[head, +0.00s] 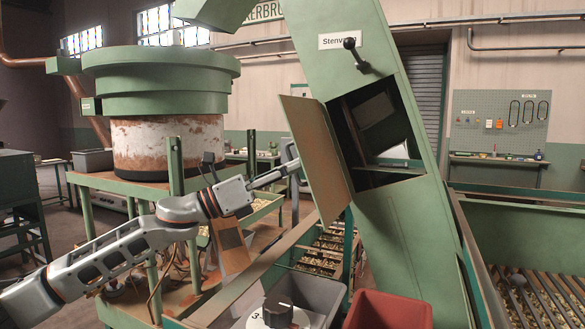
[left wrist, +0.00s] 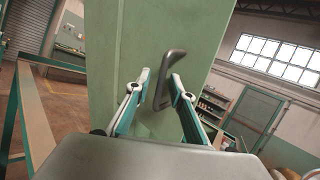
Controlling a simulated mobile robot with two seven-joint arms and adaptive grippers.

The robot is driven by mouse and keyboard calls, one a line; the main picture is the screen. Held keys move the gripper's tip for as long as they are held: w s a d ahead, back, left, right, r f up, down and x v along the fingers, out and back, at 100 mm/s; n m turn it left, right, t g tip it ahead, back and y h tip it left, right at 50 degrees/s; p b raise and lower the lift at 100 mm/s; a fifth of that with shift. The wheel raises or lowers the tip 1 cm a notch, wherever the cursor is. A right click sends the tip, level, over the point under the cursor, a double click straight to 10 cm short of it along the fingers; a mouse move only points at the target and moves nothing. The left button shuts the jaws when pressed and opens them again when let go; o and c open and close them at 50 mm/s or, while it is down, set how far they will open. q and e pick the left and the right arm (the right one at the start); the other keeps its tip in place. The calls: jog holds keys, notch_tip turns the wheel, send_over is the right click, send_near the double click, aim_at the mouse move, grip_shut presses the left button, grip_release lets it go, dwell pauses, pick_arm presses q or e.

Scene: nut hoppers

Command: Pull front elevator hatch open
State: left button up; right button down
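The green inclined elevator (head: 375,235) stands in the middle of the head view with a dark square opening in its front. Its hatch (head: 318,155) is swung out to the left, brown inner face showing. My left gripper (head: 285,172) is at the outer side of the hatch, its fingertips partly hidden by it. In the left wrist view the hatch's green outer face (left wrist: 125,55) carries a dark bent handle (left wrist: 166,78). My left fingers stand apart on either side of the handle, with a gap visible on the left. My right gripper is not in view.
A lever (head: 353,52) sticks out above the opening. A green bowl-shaped hopper (head: 160,75) stands at the left. A red bin (head: 388,311), a grey bin (head: 312,291) and a dial with a dark knob (head: 278,314) are near the bottom. A slatted green trough (head: 525,230) lies right.

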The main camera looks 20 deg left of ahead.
pick_arm(q)
jog(key=shift+s, duration=0.1)
jog(key=v, duration=1.2)
dwell(0.4)
